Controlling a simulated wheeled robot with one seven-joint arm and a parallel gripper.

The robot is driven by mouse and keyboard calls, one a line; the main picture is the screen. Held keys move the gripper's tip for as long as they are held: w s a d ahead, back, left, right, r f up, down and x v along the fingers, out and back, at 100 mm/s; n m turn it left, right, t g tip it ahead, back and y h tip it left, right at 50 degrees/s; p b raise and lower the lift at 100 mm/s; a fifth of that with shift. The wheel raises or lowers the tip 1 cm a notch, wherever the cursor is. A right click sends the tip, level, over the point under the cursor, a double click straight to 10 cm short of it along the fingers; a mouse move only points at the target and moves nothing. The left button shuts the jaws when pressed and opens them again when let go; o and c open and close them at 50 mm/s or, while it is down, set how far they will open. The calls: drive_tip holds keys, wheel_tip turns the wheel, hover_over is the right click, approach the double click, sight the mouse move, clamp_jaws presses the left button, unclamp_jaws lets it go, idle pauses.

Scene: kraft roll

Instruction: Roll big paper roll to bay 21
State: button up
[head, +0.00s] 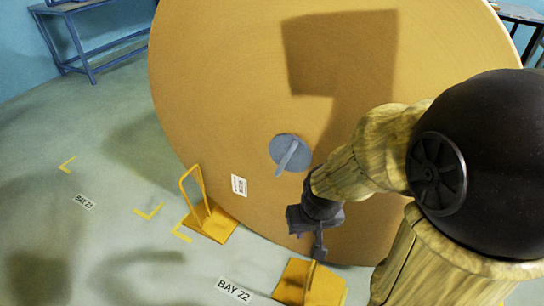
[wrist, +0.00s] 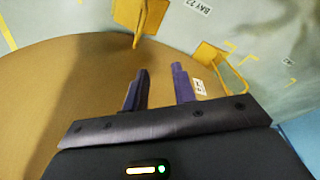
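The big paper roll (head: 220,90) stands on edge with its broad tan face toward me; it also fills the left of the wrist view (wrist: 60,90). A grey core plug with a bar (head: 290,152) sits at its centre, and a white label (head: 239,185) is on its face. A yellow chock with a tall handle (head: 208,220) is at its lower left edge, and a second yellow chock (head: 308,283) is at front. My gripper (head: 319,250) is low before the roll's face; in the wrist view its fingers (wrist: 159,88) are apart and empty. I cannot tell whether it touches the roll.
A floor label (head: 235,289) reads BAY 22. A smaller floor label (head: 85,201) lies further left among yellow corner marks (head: 148,211); its number is hard to read. A blue table (head: 90,38) stands by the back wall. The floor left of the roll is clear.

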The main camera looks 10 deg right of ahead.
idle(0.3)
drive_tip(key=w+d+f+n+t+y, duration=0.1)
drive_tip(key=w+d+f+t+y, duration=0.1)
drive_tip(key=w+t, duration=0.5)
drive_tip(key=w+d+f+n+t+y, duration=0.1)
drive_tip(key=w+d+t+y, duration=0.3)
drive_tip(key=w+t, duration=0.3)
drive_tip(key=shift+w+d+f+y+p, duration=0.2)
drive_tip(key=shift+d+f+y+p, duration=0.1)
drive_tip(key=shift+f+y+p, duration=0.1)
drive_tip(key=b, duration=0.2)
approach(283, 155)
drive_tip(key=w+a+r, duration=0.4)
drive_tip(key=w, duration=0.1)
drive_tip(key=shift+a, duration=0.4)
